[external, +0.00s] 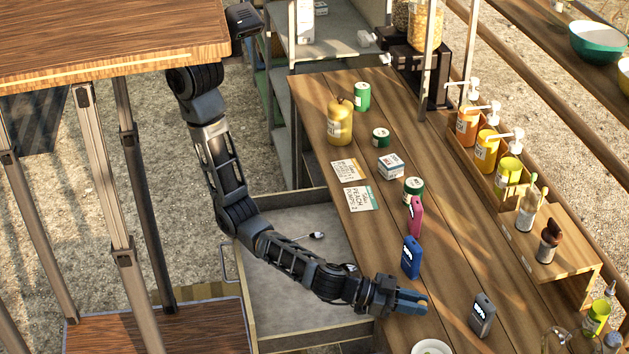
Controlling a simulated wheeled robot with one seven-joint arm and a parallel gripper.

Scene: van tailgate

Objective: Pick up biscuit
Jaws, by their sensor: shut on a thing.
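My gripper (418,302) is low over the near part of the wooden counter, in the lower middle of the external view. Its blue fingers are shut on a small tan piece, the biscuit (422,301), which shows only as a sliver at the fingertips. The fingers hide most of it. I cannot tell whether it touches the counter. A white round dish (431,346) is partly in view just below the gripper, at the bottom edge.
A blue packet (411,257) and a pink one (415,216) stand behind the gripper. A dark grey packet (482,315) stands to its right. Cans, a yellow jar (339,122) and cards are farther back. An open drawer (300,273) lies under my arm.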

